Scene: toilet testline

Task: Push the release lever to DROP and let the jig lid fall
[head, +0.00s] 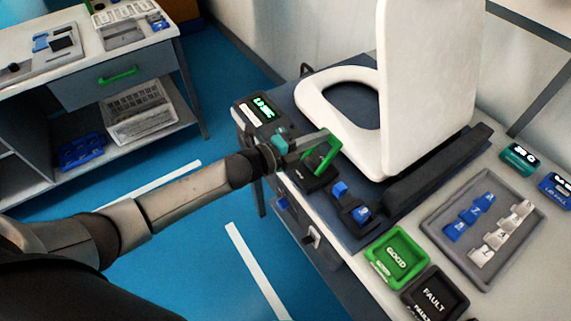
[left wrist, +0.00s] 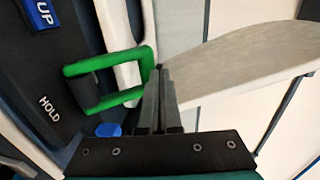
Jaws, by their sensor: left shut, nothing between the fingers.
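The release lever has a green loop handle (head: 322,156) at the left front of the dark jig base (head: 398,196). The jig lid (head: 430,80) is a white panel standing upright behind the white seat ring (head: 320,99). My left gripper (head: 318,140) is shut and empty at the top of the green handle. In the left wrist view, its fingertips (left wrist: 160,72) are right beside the handle (left wrist: 100,60); I cannot tell whether they touch. The words UP and HOLD show on the dark panel (left wrist: 35,95); the DROP mark is not visible. My right gripper is out of view.
A small display box (head: 262,108) stands left of the jig. Blue blocks (head: 340,188) sit at the jig's front. A green GOOD tray (head: 397,257), a dark FAULT tray (head: 435,294) and a grey parts tray (head: 482,225) lie right. Blue floor separates another workbench (head: 120,75).

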